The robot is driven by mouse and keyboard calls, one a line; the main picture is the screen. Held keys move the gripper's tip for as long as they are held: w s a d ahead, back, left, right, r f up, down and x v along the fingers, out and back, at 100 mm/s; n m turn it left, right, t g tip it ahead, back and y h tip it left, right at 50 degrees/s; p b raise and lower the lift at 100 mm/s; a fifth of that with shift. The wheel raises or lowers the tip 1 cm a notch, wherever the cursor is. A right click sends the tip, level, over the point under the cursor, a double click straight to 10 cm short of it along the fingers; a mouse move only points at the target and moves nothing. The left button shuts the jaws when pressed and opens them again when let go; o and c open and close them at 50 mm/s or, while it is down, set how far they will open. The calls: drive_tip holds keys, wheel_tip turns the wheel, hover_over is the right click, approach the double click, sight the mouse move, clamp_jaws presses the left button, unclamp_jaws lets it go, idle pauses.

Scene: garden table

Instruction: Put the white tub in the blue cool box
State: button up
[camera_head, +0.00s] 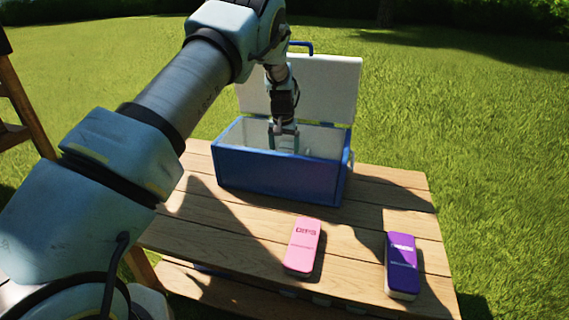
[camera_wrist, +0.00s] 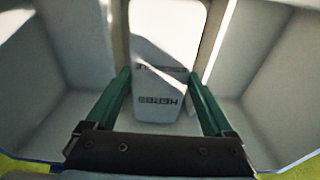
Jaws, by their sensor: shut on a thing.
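The blue cool box (camera_head: 275,178) stands on the wooden table with its white lid (camera_head: 325,85) open at the back. My gripper (camera_head: 284,142) reaches down into its opening, with the fingertips at about rim height or lower. The gripper is shut on the tub. White inner walls surround it. I cannot tell whether the tub touches the box floor. In the head view the box front hides most of the tub.
A pink case (camera_head: 302,245) and a purple case (camera_head: 401,264) lie on the table (camera_head: 240,228) in front of the box, to the right. The table's front left part is bare. Grass surrounds the table.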

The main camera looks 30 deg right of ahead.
drive_tip(key=shift+f, duration=2.15)
drive_tip(key=shift+f, duration=0.15)
drive_tip(key=o, duration=1.3)
drive_tip(key=r, duration=0.7)
drive_tip(key=s+a+r, duration=0.1)
drive_tip(key=r, duration=0.3)
drive_tip(key=shift+r, duration=0.6)
